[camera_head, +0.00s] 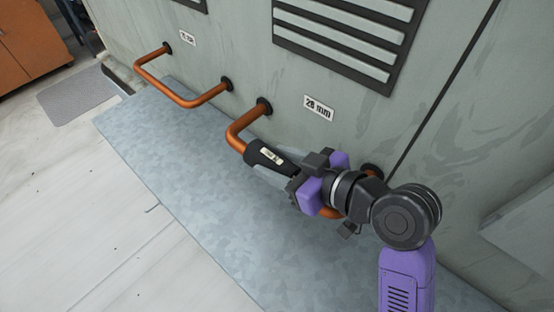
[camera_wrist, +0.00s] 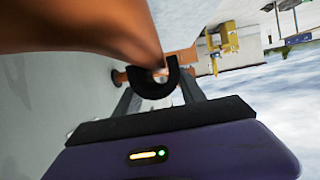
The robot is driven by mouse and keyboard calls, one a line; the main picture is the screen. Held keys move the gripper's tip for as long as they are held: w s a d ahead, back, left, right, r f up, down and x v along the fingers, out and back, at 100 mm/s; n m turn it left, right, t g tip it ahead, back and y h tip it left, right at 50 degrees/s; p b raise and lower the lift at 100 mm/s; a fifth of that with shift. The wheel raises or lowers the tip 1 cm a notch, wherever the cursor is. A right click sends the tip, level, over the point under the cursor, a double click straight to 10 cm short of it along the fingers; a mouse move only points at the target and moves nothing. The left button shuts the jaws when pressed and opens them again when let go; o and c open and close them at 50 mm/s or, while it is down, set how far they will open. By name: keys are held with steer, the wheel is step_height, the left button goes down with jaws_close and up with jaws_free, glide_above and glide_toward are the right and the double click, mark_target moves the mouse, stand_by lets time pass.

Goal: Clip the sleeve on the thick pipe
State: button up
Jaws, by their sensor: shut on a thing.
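The thick copper pipe (camera_head: 240,130) is a bent loop on the cooler wall beside a "28 mm" label (camera_head: 318,108). My gripper (camera_head: 274,170) is shut on the black sleeve (camera_head: 266,156), which has a small pale tag, at the pipe's outer run. In the wrist view, the sleeve (camera_wrist: 156,92) shows as a black C between the fingers, its mouth facing up. My gripper hides part of the pipe's right run.
A thinner copper pipe (camera_head: 180,98) with its own label sticks out of the wall to the left. A black-framed louvre (camera_head: 350,35) is above. The grey-blue strip (camera_head: 190,190) below the pipes and the pale floor (camera_head: 90,220) are clear.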

steer(key=shift+f+b, duration=0.65)
steer(key=shift+f, duration=0.25)
steer(key=o, duration=1.5)
steer(key=shift+o, duration=0.2)
steer(key=p+v, duration=0.1)
steer(key=v, duration=0.7)
steer(key=shift+p, duration=0.4)
